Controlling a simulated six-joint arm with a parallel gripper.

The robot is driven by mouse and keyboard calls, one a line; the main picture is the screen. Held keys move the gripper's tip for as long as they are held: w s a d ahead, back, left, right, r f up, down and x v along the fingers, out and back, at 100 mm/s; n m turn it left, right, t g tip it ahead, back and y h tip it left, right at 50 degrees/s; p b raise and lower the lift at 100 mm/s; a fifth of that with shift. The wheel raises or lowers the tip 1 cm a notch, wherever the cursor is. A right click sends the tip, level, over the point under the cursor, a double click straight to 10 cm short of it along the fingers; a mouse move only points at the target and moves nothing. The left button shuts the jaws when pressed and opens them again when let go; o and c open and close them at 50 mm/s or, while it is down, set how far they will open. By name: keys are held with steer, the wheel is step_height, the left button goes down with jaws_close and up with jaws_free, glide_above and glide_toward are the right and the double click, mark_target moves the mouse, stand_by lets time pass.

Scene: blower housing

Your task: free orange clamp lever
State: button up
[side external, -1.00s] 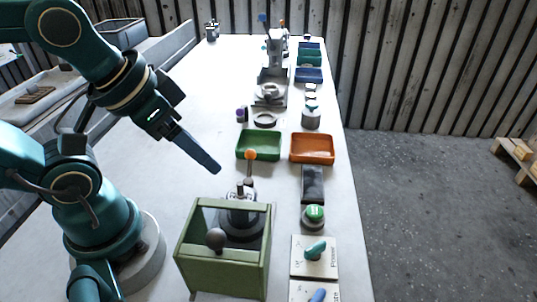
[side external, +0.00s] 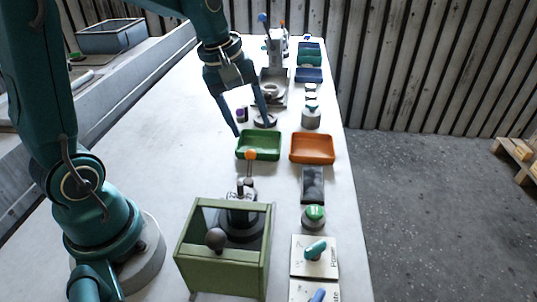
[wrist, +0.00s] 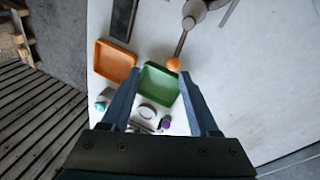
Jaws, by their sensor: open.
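The orange clamp lever ends in an orange ball knob (side external: 250,155) on a thin upright stem. It rises behind the dark clamp fixture (side external: 241,218) inside the green box frame (side external: 222,268). My gripper (side external: 252,129) is open and empty, fingers pointing down above the far side of the green tray. In the wrist view my open gripper (wrist: 159,75) has the knob near the right fingertip, apart from it as far as I can tell.
A green tray (side external: 243,157) and an orange tray (side external: 312,161) lie just beyond the knob. A dark block (side external: 312,185), a green button (side external: 315,213) and a switch panel (side external: 299,265) line the right edge. The table left of the trays is clear.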

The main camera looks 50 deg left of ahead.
mark_target(250, 150)
steer(key=shift+n+g, duration=0.5)
steer(key=shift+g, duration=0.1)
steer(key=f, duration=0.1)
steer(key=a+f, duration=0.2)
steer(key=shift+f, duration=0.35)
steer(key=shift+w+d+f, duration=0.1)
steer(key=shift+w+f, duration=0.15)
steer(key=shift+f, duration=1)
steer(key=shift+w+d+f, duration=0.1)
steer(key=shift+w+f, duration=0.1)
steer(key=shift+f, duration=1)
steer(key=shift+a, duration=0.1)
jaws_close()
